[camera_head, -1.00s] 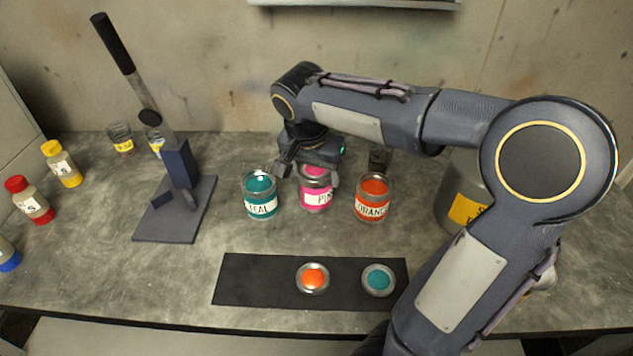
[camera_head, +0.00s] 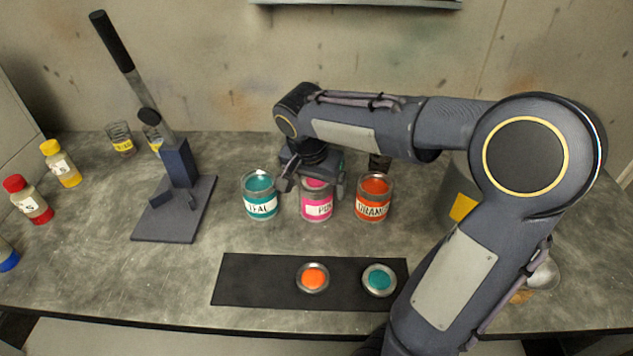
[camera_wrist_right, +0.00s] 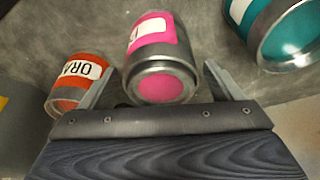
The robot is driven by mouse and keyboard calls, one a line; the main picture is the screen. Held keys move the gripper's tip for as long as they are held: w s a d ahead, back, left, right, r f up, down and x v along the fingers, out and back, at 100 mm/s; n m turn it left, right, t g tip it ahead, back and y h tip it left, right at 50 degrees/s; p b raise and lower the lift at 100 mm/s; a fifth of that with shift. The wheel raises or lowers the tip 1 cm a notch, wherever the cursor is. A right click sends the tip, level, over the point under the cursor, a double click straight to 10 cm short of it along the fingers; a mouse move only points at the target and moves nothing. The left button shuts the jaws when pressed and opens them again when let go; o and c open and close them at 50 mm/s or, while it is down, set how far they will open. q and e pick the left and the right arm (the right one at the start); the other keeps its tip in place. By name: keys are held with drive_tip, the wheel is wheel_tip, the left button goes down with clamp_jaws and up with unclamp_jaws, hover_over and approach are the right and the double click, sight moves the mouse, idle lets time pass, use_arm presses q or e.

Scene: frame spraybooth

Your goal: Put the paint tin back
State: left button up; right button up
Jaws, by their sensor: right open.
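The orange tin (camera_wrist_right: 78,85) is left there and the teal tin (camera_wrist_right: 285,32) upper right. My left gripper is not in view.
A black mat (camera_head: 250,280) in front holds an orange-marked lid (camera_head: 313,278) and a teal-marked lid (camera_head: 379,280). A lever press (camera_head: 178,185) stands left. Capped bottles (camera_head: 62,163) line the far left. A large grey can (camera_head: 458,190) is partly behind my arm.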

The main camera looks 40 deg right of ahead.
drive_tip(key=shift+r, duration=0.3)
drive_tip(key=p+v, duration=0.2)
drive_tip(key=v, duration=1)
drive_tip(key=s+a+f+n+t+y, duration=0.1)
drive_tip(key=s+a+f+n+y, duration=0.1)
drive_tip(key=s+a+f+n, duration=0.1)
drive_tip(key=s+a+f+n+t+y, duration=0.1)
drive_tip(key=s+a+f+n+y, duration=0.1)
drive_tip(key=s, duration=0.4)
drive_tip(key=s+a+f+n+t+y, duration=0.2)
drive_tip(key=s+a+f+n, duration=0.2)
drive_tip(key=s+f+n, duration=0.1)
drive_tip(key=shift+s+a+f, duration=0.15)
drive_tip(key=shift+a+f, duration=0.1)
drive_tip(key=shift+f, duration=0.55)
drive_tip(key=shift+s+a+f+n+y, duration=0.15)
drive_tip(key=shift+a+f+n+y, duration=0.1)
drive_tip(key=shift+f+n+y, duration=0.05)
wheel_tip(320, 180, up, 3)
drive_tip(key=p, duration=0.2)
drive_tip(key=shift+p, duration=0.3)
